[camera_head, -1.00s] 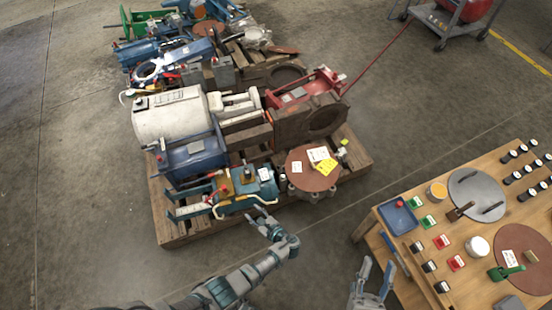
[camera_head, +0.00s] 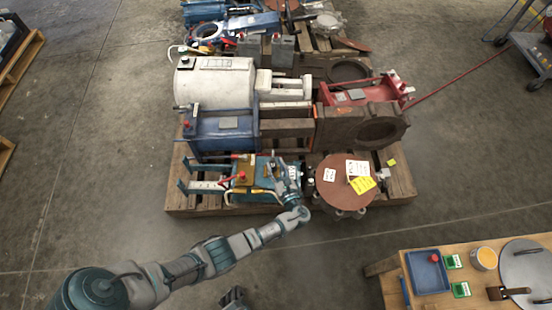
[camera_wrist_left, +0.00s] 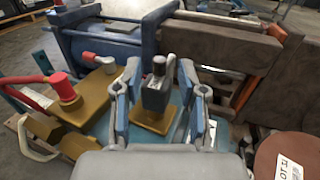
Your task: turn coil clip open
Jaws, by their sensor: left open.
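A teal machine (camera_head: 262,178) with brass plates sits at the front edge of the pallet. In the left wrist view a grey upright clip-like part (camera_wrist_left: 156,90) stands on a brass base on this machine; it looks like the coil clip. My left gripper (camera_head: 284,176) is over the right part of the machine. In the left wrist view its open fingers (camera_wrist_left: 159,84) stand on either side of the clip, with visible gaps. The clip is too small to make out in the head view. A grey part at the bottom edge, perhaps my right gripper (camera_head: 232,297), is mostly cut off.
A red-handled lever (camera_wrist_left: 62,88) stands left of the clip. A rusty round disc (camera_head: 345,190) with labels is just right of my left gripper. A blue motor (camera_head: 222,128) and brown blocks (camera_head: 350,130) stand behind. A wooden bench (camera_head: 392,285) is at lower right.

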